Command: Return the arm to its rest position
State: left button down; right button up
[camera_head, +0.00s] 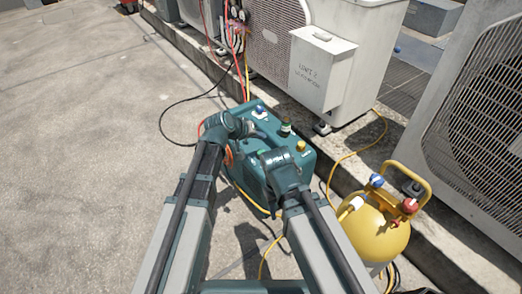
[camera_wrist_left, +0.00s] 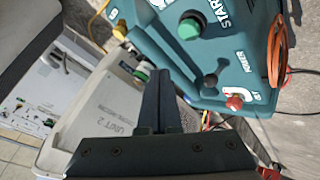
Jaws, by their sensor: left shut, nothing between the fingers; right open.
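My left arm comes up from the bottom of the head view, and its gripper (camera_head: 258,130) is over the teal machine (camera_head: 257,108). In the left wrist view the dark fingers of the left gripper (camera_wrist_left: 158,75) are together with nothing between them. No held object shows at either gripper.
The white UNIT 2 condenser (camera_head: 335,50) stands on a concrete curb behind the machine. A yellow gas cylinder (camera_head: 375,232) with valves is at the right, with another condenser (camera_head: 475,130) beyond. Hoses and cables cross the floor. Open concrete (camera_head: 80,130) lies to the left.

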dwell(0.5)
pick_arm(q)
jog(key=s+a+r+m+g+y+p, duration=0.25)
jog(key=s+p, duration=0.25)
jog(key=s, duration=0.4)
jog(key=s+a+r+m+g+y+p, duration=0.1)
jog(key=s+r+g+y+p, duration=0.1)
jog(key=s+r+p, duration=0.35)
jog(key=s+a+r+m+g+y+p, duration=0.1)
jog(key=s+a+r+g+y+p, duration=0.15)
jog(key=s+p, duration=0.65)
notch_tip(320, 180, up, 36)
jog(key=s+p, duration=0.2)
jog(key=p, duration=3.1)
jog(key=shift+d, duration=0.3)
jog(key=shift+s+f, duration=0.1)
jog(key=shift+f, duration=0.05)
